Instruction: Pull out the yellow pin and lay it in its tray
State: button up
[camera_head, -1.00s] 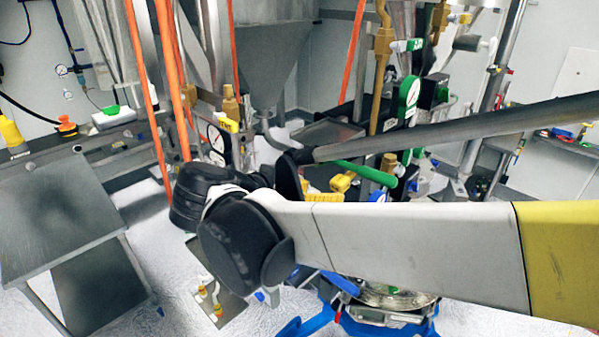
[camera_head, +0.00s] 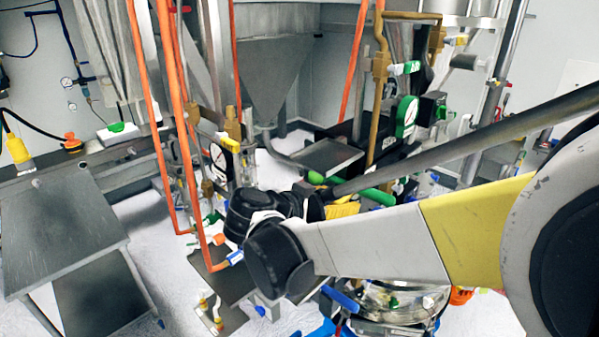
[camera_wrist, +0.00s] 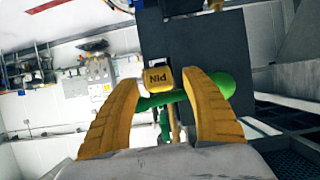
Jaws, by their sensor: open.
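The yellow pin (camera_wrist: 157,80), marked "PIN", shows in the wrist view just beyond and between the tips of my gripper (camera_wrist: 161,84). The two yellow ribbed fingers are spread, with visible gaps beside the pin. A green bar (camera_wrist: 217,88) runs behind the pin, in front of a dark panel (camera_wrist: 193,47). In the head view my gripper (camera_head: 343,209) is partly hidden behind my wrist, near the green bar (camera_head: 370,196). I cannot make out the pin there. A grey metal tray (camera_head: 331,157) stands behind; I cannot tell if it is the pin's.
A grey hopper (camera_head: 268,75) and orange uprights (camera_head: 172,80) stand behind. A low plate (camera_head: 222,322) with small yellow-tipped parts lies on the floor. A metal table (camera_head: 60,230) is at left.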

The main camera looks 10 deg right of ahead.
grip_shut()
jog(key=shift+s+a, duration=0.15)
jog(key=shift+a, duration=0.05)
dwell(0.4)
jog(key=shift+s+a, duration=0.3)
jog(key=shift+a, duration=0.15)
jog(key=shift+s+a, duration=0.35)
jog(key=shift+a, duration=0.1)
jog(key=shift+s+a+b, duration=0.2)
jog(key=shift+a+b, duration=0.1)
jog(key=shift+b, duration=0.05)
jog(key=shift+s+a, duration=0.2)
jog(key=shift+a, duration=0.1)
